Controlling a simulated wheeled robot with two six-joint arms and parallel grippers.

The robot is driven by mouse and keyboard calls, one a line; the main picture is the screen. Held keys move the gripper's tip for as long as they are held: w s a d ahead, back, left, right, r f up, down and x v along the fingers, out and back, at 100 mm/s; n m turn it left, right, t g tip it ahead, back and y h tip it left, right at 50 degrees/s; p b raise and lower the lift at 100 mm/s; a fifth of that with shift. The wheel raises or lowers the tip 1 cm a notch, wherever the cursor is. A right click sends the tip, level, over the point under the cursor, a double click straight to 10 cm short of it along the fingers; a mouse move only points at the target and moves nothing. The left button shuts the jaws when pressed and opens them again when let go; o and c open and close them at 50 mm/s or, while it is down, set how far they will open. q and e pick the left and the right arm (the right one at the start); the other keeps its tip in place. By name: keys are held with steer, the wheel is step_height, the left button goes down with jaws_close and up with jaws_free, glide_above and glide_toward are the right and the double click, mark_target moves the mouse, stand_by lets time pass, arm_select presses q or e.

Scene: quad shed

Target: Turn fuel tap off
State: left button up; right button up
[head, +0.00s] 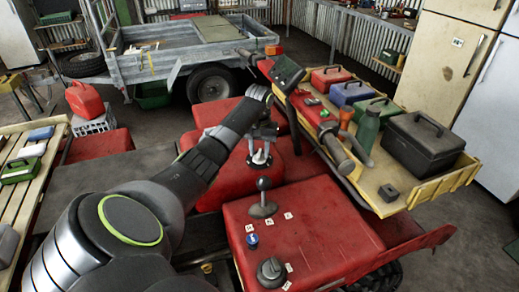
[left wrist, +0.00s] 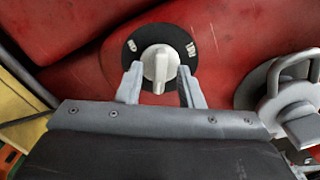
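The fuel tap (left wrist: 160,66) shows in the left wrist view as a white knob with a raised bar on a black round plate, set in red bodywork. The bar runs nearly up and down in that picture. Pale marks sit on the plate at upper left and right, too small to read surely. My left gripper (left wrist: 160,82) is open, its two grey fingers on either side of the knob, without a clear grip on it. In the head view my left gripper (head: 263,131) is over the red quad, and the tap is hidden there. My right gripper is out of view.
A grey metal latch-like fitting (left wrist: 290,100) stands close right of the tap in the wrist view. The quad's red panel (head: 300,240) carries a lever (head: 263,196) and a black knob (head: 271,270). A yellow rack (head: 440,185) with boxes and a green bottle (head: 367,132) lies to the right.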

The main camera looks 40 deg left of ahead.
arm_select(q)
jaws_close()
